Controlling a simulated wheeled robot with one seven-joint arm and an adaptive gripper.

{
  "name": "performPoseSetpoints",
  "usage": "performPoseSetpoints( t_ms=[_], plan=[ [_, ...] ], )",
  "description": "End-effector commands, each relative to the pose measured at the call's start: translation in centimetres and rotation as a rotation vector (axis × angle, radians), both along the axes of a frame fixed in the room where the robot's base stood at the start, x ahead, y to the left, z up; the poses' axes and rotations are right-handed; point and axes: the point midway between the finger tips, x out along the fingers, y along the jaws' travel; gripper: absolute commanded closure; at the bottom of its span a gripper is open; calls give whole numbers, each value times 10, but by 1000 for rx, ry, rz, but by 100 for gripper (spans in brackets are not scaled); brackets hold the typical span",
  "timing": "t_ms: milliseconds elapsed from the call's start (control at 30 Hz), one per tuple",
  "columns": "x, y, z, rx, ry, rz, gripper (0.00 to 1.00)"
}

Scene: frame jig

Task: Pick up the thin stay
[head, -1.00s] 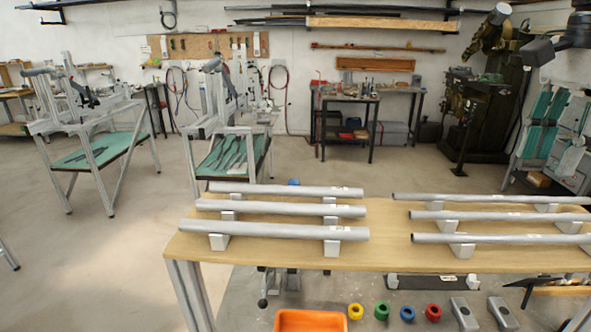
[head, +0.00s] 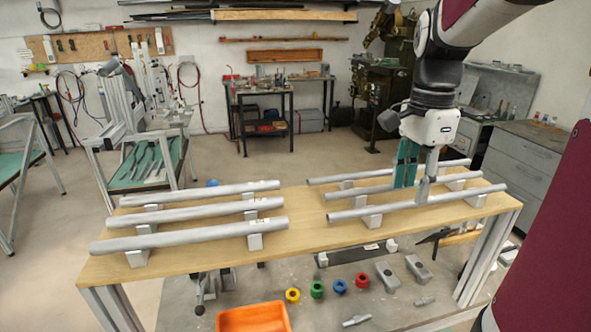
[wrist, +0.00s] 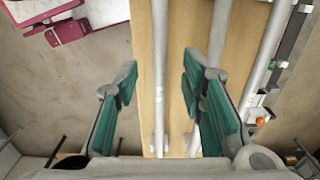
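Three thin grey tubes lie on white blocks on the right half of the wooden table: a front one (head: 370,210), a middle one (head: 360,190) and a back one (head: 335,179). Which of them the task calls the thin stay, I cannot tell. My gripper (head: 414,194) is open above this group, fingers pointing down. In the wrist view, a tube (wrist: 159,70) nearest the table's left edge runs between the open fingers (wrist: 161,90), not gripped. A second tube (wrist: 200,30) passes partly behind the right finger, with a third (wrist: 266,60) farther right. Fingertip height is unclear.
Three thicker tubes (head: 190,237) lie on blocks on the table's left half. The wooden table (head: 300,235) has a bare gap between the groups. Below the front edge are an orange bin (head: 250,318), coloured rings (head: 317,289) and grey metal blocks (head: 388,275).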

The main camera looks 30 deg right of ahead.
Motion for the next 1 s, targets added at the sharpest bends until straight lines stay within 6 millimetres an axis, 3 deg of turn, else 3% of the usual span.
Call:
performPoseSetpoints(
  t_ms=[200,467,633,1000],
  plan=[
    [-1,1,-24,1,1,0,64],
    [0,0,-27,0,0,0,64],
    [0,0,-27,0,0,0,100],
    [0,0,-26,0,-1,0,100]
  ],
)
